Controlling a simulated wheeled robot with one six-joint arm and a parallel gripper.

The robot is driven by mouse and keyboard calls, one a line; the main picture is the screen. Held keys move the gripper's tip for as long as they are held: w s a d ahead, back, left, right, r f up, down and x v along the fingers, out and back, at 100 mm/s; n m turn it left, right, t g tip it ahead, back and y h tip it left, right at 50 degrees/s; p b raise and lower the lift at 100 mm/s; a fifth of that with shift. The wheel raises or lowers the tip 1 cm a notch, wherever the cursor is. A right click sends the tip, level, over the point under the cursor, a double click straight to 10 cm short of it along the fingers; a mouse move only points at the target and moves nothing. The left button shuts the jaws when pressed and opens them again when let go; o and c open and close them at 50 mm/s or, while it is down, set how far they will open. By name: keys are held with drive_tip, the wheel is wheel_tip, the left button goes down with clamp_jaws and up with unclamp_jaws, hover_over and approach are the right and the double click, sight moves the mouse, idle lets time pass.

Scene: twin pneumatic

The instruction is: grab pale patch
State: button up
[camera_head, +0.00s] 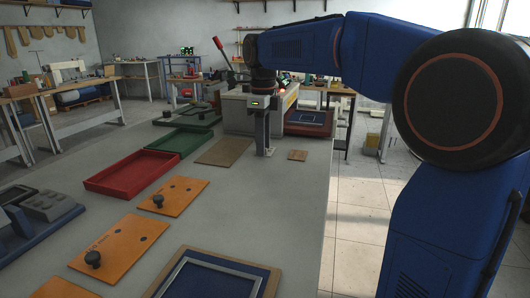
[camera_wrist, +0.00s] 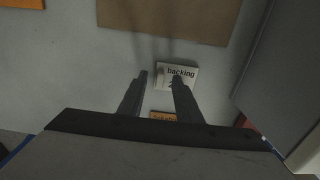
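In the wrist view a small pale card (camera_wrist: 190,84) printed "backing" lies on the grey surface. A slightly raised pale piece (camera_wrist: 162,77) seems to be at its left edge; I cannot tell if it is a separate patch. My gripper (camera_wrist: 160,79) is open above it, its two fingers apart and nothing clearly held between them. The right finger covers part of the card. In the head view my gripper (camera_head: 265,152) points down over the table, and the pale card cannot be made out there.
A brown board (camera_wrist: 170,15) lies beyond the card, and an orange label (camera_wrist: 163,117) lies nearer. In the head view a red tray (camera_head: 133,174), a green tray (camera_head: 181,144) and orange plates (camera_head: 172,196) are to the left. A small brown square (camera_head: 298,155) lies right of my gripper.

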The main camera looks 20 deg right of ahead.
drive_tip(key=shift+f, duration=0.1)
clamp_jaws()
